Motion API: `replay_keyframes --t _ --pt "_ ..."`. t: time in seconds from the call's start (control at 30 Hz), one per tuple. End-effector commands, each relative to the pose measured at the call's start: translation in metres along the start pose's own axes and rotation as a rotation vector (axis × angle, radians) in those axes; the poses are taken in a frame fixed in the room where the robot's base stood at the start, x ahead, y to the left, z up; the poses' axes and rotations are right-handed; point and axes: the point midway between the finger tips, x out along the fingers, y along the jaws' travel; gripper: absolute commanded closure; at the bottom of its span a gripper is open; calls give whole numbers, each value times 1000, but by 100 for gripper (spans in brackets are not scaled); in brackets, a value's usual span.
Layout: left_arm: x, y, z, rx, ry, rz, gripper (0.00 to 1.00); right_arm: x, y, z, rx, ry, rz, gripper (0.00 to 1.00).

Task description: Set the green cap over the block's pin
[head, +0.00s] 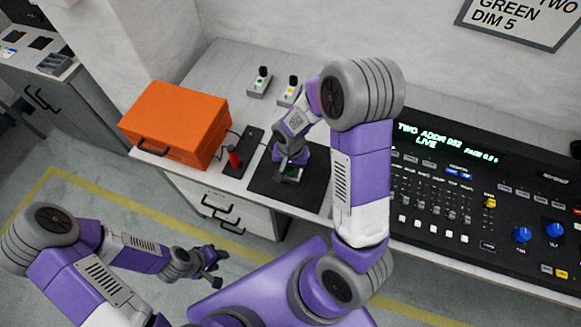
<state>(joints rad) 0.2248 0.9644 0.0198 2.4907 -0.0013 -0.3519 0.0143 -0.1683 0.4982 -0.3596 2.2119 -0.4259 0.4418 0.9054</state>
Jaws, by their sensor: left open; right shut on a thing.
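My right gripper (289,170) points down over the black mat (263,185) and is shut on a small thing. A small bit of green, likely the green cap (291,174), shows at its fingertips. A small grey shape also shows there. I cannot tell whether it is the block, and no pin is visible past the fingers. I cannot tell whether the cap touches anything below. My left gripper (213,268) is open and empty, low at the left, over the floor and away from the counter.
Two small boxes with black knobs (260,83) stand at the back. A lighting console (450,200) fills the right. A sign (525,20) hangs behind.

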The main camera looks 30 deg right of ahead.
Motion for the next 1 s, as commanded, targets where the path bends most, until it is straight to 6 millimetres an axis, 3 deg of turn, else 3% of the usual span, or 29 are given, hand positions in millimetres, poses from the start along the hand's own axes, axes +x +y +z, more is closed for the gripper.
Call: replay_keyframes --t 0.93,0.97,1.0 --pt "7 -3 0 0 0 0 57 7 0 0 0 0 0 100" --pt "6 -2 0 0 0 0 57 6 0 0 0 0 0 67" --pt "6 -2 0 0 0 0 57 6 0 0 0 0 0 61"
